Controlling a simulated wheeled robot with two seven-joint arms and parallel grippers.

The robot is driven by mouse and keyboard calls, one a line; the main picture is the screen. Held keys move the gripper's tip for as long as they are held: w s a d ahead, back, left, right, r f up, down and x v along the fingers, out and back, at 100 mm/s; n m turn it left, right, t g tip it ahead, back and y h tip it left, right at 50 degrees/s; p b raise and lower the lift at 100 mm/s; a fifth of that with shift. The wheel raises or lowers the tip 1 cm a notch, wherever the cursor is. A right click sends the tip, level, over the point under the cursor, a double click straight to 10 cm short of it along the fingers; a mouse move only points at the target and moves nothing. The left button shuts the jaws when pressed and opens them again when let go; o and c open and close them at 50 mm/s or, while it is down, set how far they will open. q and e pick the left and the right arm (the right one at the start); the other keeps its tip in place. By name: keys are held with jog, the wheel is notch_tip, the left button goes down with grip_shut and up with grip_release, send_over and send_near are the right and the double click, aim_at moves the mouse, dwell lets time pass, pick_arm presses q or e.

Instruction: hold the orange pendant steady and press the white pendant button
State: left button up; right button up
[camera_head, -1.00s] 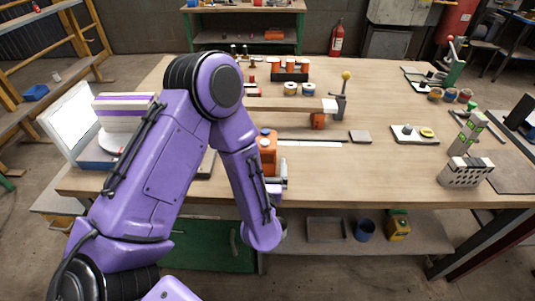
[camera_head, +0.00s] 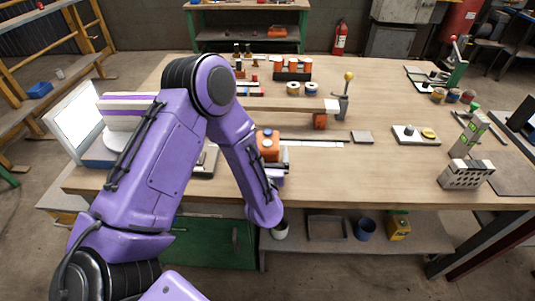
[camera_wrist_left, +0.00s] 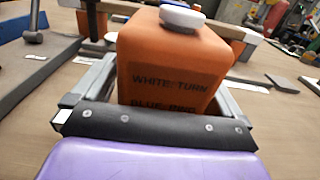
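The orange pendant (camera_head: 268,153) stands on the bench, with a blue button (camera_head: 267,133) and a white button (camera_head: 268,142) on top. In the left wrist view the pendant (camera_wrist_left: 170,75) shows a label reading "WHITE: TURN", with a second line partly hidden, and the white button (camera_wrist_left: 180,18) on top. My left gripper (camera_wrist_left: 168,92) is open, one finger on each side of the pendant. Narrow gaps seem to show beside it; contact at the far fingertips cannot be seen. My right gripper is in neither view.
A grey perforated brick (camera_head: 465,174) stands at the right. A white-screened monitor (camera_head: 76,120) is at the left. The bench's front middle is clear.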

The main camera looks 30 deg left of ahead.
pick_arm(q)
jog(key=shift+d, duration=0.1)
jog(key=b+v, duration=0.2)
jog(key=v, duration=0.7)
jog(key=shift+s+d+b, duration=0.15)
jog(key=shift+s+b, duration=0.2)
jog(key=shift+b, duration=0.05)
jog(key=shift+s+d+r+b, duration=0.3)
jog(key=shift+s+r+b, duration=0.25)
jog(key=shift+b, duration=0.7)
jog(key=p+x, duration=0.3)
jog(key=x, duration=0.6)
jog(key=shift+w+a+r, duration=0.1)
jog(key=shift+w+a, duration=0.1)
jog(key=shift+w, duration=0.15)
jog(key=shift+w+a, duration=0.15)
jog(key=shift+w, duration=0.15)
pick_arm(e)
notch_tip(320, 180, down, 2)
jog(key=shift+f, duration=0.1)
pick_arm(q)
jog(key=c, duration=1.3)
jog(key=shift+c, duration=0.2)
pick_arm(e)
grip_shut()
